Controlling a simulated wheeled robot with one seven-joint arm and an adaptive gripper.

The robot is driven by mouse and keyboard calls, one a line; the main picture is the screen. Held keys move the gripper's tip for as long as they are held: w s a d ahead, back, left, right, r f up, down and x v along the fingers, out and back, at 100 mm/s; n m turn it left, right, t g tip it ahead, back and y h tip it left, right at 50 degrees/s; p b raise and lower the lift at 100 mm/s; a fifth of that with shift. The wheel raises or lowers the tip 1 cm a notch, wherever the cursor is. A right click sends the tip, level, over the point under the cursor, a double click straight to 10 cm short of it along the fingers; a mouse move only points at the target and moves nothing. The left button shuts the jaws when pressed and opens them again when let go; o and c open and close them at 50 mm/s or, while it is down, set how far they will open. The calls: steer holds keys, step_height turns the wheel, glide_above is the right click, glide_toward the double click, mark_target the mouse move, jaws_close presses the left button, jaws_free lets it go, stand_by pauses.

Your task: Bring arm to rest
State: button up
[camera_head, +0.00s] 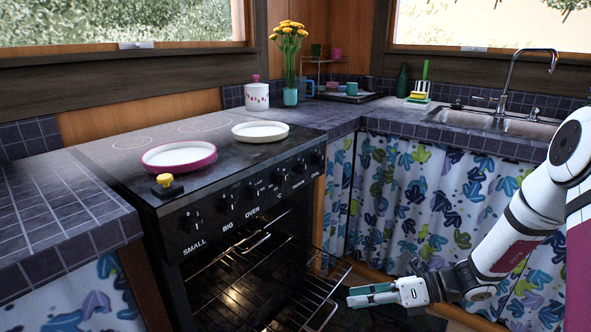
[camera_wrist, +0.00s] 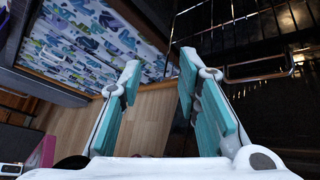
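My arm reaches in from the right in the head view, in front of the curtained cupboard. My gripper (camera_head: 372,294) is low, at the right side of the open oven and close to a pulled-out wire rack (camera_head: 318,290). In the wrist view my gripper (camera_wrist: 158,72) shows two teal-padded fingers set apart, with nothing between them but floor and curtain behind. From these views I cannot tell whether a finger touches the rack.
The oven (camera_head: 245,270) is open and lit inside. A pink-rimmed pan (camera_head: 179,157) and a white dish (camera_head: 260,132) sit on the stove top. A yellow-knobbed black item (camera_head: 166,185) is at the front edge. Curtains (camera_head: 420,195) hang below the sink (camera_head: 500,122). Wooden floor (camera_wrist: 145,120) is clear below.

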steer(key=s+a+r+n+g+h, duration=0.3)
steer(key=s+r+n+g+h, duration=0.25)
steer(key=s+r+n, duration=1.05)
steer(key=s+d+r+n+t+h, duration=0.2)
steer(key=s+d+r+n+h, duration=0.15)
steer(key=s+n, duration=0.4)
steer(key=s+d+r+n+t+h, duration=0.25)
steer(key=s+n+h, duration=0.2)
steer(key=s, duration=0.55)
step_height(320, 180, up, 27)
steer(key=d+t+p, duration=0.1)
steer(key=t+p, duration=0.2)
steer(key=p, duration=2.2)
steer(key=shift+w+d+f+p, duration=0.2)
steer(key=shift+d+p, duration=0.05)
steer(key=shift+p, duration=0.05)
